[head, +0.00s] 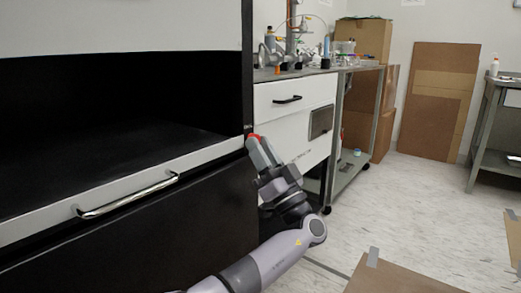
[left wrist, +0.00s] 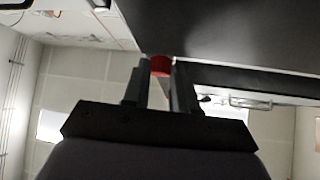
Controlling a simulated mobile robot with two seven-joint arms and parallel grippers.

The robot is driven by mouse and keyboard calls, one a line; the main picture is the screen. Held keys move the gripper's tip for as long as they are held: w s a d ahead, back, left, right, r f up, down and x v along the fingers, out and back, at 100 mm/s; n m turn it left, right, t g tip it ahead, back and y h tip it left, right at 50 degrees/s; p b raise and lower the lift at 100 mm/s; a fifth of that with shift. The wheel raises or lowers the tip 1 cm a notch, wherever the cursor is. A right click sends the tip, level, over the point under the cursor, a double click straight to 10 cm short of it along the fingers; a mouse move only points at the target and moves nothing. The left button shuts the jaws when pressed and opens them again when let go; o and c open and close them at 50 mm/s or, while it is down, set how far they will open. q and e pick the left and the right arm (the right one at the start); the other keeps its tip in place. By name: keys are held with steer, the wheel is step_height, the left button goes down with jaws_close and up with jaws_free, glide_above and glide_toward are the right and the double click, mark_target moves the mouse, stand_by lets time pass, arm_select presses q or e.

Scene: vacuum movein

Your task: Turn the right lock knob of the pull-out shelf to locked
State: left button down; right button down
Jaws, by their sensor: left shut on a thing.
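The pull-out shelf (head: 150,180) is the black-and-white unit on the left, with a pale front edge and a chrome handle (head: 128,198). The right lock knob (head: 253,138) is small and red, at the right end of that front edge. My left gripper (head: 262,147) reaches up to it and is shut on it. In the left wrist view the red knob (left wrist: 160,66) sits between the two fingertips (left wrist: 158,78). The fingers hide part of the knob, and I cannot tell its turn angle. My right gripper is not in view.
A white drawer cabinet (head: 293,125) stands right behind the gripper, with a bench of lab gear (head: 295,50) on top. Cardboard (head: 408,275) lies on the floor in front, and a cardboard sheet (head: 440,100) leans on the wall. The floor at right is mostly clear.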

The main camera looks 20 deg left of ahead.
arm_select(q)
steer(key=shift+n, duration=0.3)
steer(key=c, duration=1.2)
jaws_free()
steer(key=shift+o, duration=0.2)
steer(key=shift+f, duration=0.1)
steer(key=v, duration=0.7)
